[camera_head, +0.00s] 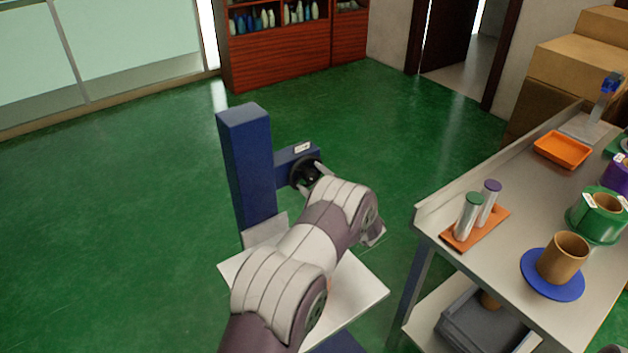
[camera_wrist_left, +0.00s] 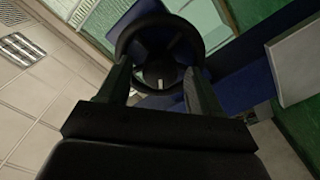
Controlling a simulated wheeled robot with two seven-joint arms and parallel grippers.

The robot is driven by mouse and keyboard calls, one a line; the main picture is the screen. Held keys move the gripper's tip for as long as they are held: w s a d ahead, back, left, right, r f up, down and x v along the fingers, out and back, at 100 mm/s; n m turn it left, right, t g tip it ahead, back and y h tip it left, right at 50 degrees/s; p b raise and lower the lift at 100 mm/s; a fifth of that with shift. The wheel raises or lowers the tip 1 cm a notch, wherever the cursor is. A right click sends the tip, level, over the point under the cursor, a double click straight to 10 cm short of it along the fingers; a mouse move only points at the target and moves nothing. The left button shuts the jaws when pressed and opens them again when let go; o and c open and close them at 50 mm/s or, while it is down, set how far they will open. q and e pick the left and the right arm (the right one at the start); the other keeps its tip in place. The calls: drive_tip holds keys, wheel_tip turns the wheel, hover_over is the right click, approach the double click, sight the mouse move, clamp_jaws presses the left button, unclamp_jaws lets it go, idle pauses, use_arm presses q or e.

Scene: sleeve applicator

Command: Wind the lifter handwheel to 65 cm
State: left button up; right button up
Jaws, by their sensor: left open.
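The lifter has a blue column (camera_head: 245,160) and a blue side arm with a small white label (camera_head: 302,147), whose reading is too small to make out. The black handwheel (camera_head: 297,173) sits at the end of this side arm, partly hidden by my left gripper and wrist. In the wrist view the spoked handwheel (camera_wrist_left: 124,42) lies just beyond my left gripper (camera_wrist_left: 158,82). That gripper is open, with its two fingers spread on either side of the wheel's hub and lower rim. Whether they touch the wheel I cannot tell. My right gripper is not in view.
A white plate (camera_head: 362,284) lies below my left arm. Green floor left of the column is clear.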

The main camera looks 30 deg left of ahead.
use_arm(q)
drive_tip(key=b+v, duration=0.1)
drive_tip(key=v, duration=1.1)
drive_tip(key=shift+d, duration=0.35)
drive_tip(key=shift+s, duration=0.1)
